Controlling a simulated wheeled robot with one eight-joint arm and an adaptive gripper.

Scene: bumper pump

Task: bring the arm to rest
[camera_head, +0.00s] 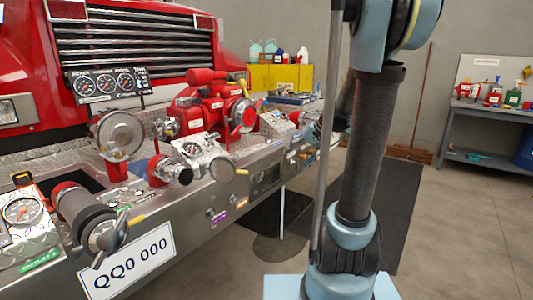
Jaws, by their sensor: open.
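My arm (362,150) rises from its light-blue base at the bottom right, up a dark tube to a light-blue joint at the top edge. Another dark link (346,108) shows partly behind this tube, and the rest of it is hidden. I cannot make out my gripper in this view; its fingers and anything between them are not seen.
A red fire truck with a metal bumper (235,190) fills the left. The bumper carries a red pump (212,103), gauges (104,84), valves and a hose fitting (85,214). A yellow cabinet (280,77) and a workbench (488,112) stand behind. Floor at right is clear.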

